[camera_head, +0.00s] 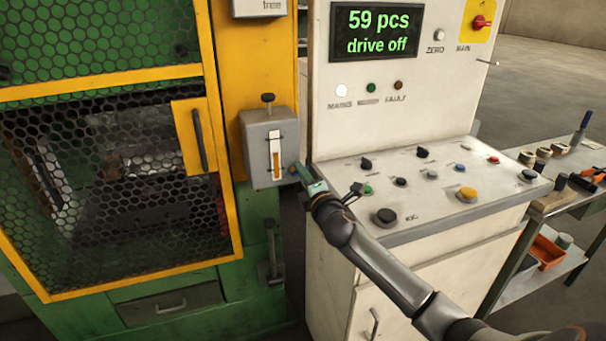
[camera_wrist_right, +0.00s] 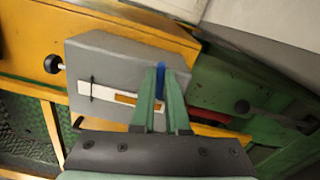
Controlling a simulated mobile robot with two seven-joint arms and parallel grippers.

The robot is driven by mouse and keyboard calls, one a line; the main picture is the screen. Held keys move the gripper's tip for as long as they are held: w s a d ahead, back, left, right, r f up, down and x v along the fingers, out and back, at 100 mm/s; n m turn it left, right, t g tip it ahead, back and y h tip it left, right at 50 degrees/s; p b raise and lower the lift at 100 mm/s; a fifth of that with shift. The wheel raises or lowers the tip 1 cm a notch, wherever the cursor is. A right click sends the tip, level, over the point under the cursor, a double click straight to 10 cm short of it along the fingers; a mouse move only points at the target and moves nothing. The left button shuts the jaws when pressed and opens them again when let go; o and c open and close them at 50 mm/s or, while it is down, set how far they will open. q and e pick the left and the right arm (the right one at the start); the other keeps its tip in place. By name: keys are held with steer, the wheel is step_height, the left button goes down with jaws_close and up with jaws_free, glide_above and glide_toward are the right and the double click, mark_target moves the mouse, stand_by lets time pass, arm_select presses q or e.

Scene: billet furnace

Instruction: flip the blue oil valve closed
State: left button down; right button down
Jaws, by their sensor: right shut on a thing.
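The blue oil valve (camera_wrist_right: 160,78) shows as a small blue lever on the side of a grey oil box (camera_wrist_right: 110,60), between my green fingertips. My right gripper (camera_wrist_right: 161,88) is shut on the lever, which is partly covered by the fingers. In the head view, my right gripper (camera_head: 302,173) reaches in from the lower right to the right side of the grey oil box (camera_head: 255,132). The lever is mostly hidden there. The box has a white sight gauge (camera_head: 274,143) with an amber level. My left gripper is not in view.
A green and yellow machine with a mesh guard (camera_head: 110,180) stands left of the box. A control console (camera_head: 440,215) with several knobs lies right of my gripper, under my arm. Its display (camera_head: 385,32) reads "59 pcs drive off". A side table (camera_head: 560,195) holds small items.

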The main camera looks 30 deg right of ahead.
stand_by(0.3)
steer(key=m, duration=0.2)
steer(key=shift+f+m, duration=0.25)
steer(key=shift+m, duration=0.15)
steer(key=c, duration=0.9)
jaws_free()
steer(key=shift+s, duration=0.15)
steer(key=v, duration=1.2)
steer(key=shift+s+a+r, duration=0.1)
steer(key=shift+s, duration=0.05)
